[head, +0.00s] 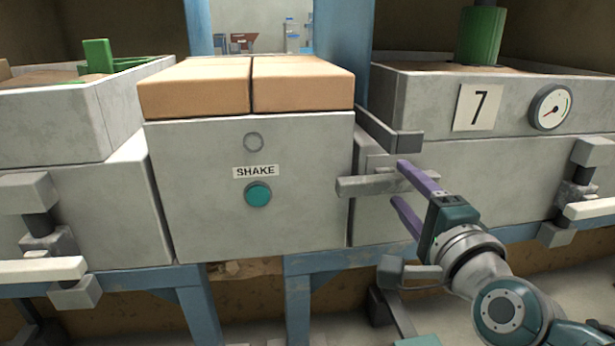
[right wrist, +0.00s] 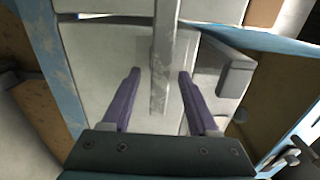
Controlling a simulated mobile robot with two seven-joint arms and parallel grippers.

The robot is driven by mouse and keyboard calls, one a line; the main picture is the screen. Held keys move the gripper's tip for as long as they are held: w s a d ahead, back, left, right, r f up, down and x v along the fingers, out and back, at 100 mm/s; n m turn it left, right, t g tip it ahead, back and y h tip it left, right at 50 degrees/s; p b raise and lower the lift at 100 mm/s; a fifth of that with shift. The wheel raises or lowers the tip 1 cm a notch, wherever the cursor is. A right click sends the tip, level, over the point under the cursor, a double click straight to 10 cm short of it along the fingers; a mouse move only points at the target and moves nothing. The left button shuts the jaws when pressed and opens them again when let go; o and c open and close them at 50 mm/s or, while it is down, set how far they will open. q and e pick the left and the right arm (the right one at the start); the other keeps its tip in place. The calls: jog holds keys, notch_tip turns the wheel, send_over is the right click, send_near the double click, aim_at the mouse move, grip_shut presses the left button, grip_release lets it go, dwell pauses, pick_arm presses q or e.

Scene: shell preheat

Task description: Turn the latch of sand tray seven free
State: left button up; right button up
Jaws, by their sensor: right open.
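Sand tray seven (head: 425,100) is the grey box at the right of the head view, with a "7" plate (head: 478,107) and a round gauge (head: 550,107) on its front. Its latch looks to be the grey bar (head: 362,187) lying level at the tray's left end. My right gripper (head: 399,182) is open, with purple fingers pointing at the bar, one above and one below it. In the right wrist view the bar (right wrist: 162,60) runs between the open fingers (right wrist: 157,85), with a visible gap on each side. My left gripper is not in view.
A grey box with a "SHAKE" label (head: 256,171) and a teal button (head: 258,194) stands left of the latch, topped by two tan blocks (head: 195,88). A bracket (head: 395,137) juts out just above the bar. White-handled clamps (head: 590,209) sit at both sides.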

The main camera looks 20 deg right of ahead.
jog(key=shift+s, duration=0.3)
jog(key=p+v, duration=0.3)
jog(key=v, duration=0.6)
jog(key=shift+s, duration=0.15)
